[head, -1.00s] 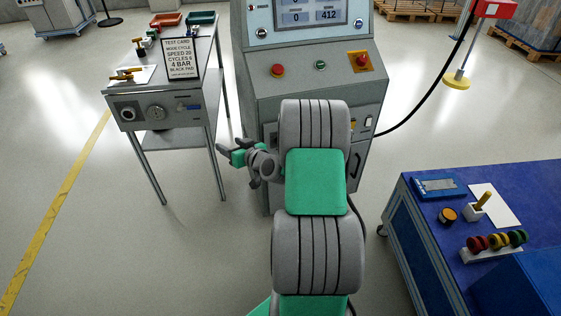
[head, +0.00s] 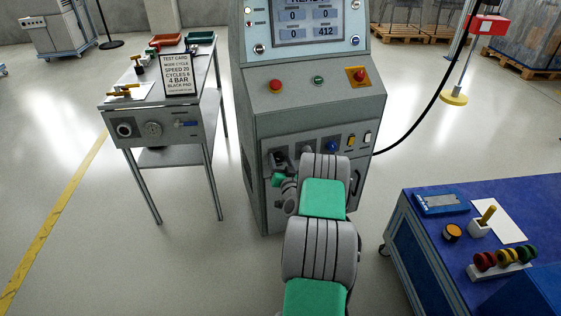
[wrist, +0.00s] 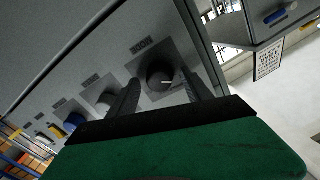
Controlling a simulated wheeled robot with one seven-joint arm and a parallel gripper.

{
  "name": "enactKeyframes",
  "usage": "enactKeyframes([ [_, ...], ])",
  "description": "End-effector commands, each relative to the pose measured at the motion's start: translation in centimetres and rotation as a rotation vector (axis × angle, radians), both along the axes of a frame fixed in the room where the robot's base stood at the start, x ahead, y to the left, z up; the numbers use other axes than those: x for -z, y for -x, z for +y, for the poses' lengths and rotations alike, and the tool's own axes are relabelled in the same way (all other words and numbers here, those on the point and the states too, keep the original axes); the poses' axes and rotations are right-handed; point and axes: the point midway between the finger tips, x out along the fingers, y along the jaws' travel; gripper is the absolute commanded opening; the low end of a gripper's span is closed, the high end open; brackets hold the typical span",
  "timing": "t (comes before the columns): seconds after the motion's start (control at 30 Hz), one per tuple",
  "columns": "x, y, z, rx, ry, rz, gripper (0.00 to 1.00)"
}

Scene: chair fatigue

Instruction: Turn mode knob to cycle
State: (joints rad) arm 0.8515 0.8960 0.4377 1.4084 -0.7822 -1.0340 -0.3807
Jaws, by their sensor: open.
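The mode knob (wrist: 160,75) is a round dark knob on the grey front panel of the console, under a label reading MODE in the wrist view. A short white pointer mark shows on it, aimed toward the right of the picture. My gripper (wrist: 159,82) is open, its two dark fingers pointing at the panel with the knob between their tips. I cannot tell whether either finger touches it. In the head view my gripper (head: 279,161) is at the left of the console's lower panel and largely hides the knob there.
Along the panel are a second knob (wrist: 105,98), partly behind a finger, a blue knob (head: 332,146) and a yellow switch (head: 351,141). A test card (head: 177,75) reading MODE CYCLE stands on the left table (head: 190,118). A blue workbench (head: 408,240) is at right.

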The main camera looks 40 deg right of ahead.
Motion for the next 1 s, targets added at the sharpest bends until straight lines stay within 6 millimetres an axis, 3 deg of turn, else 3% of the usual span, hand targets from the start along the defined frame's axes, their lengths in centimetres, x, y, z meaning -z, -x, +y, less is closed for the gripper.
enactKeyframes([
  [0.07, 0.00, 0.00, 0.01, 0.000, 0.000, 0.000, 0.58],
  [0.77, -0.01, 0.04, 0.02, 0.000, 0.001, 0.000, 0.01],
  [1.0, -0.01, 0.04, 0.01, 0.000, -0.008, -0.003, 0.00],
])
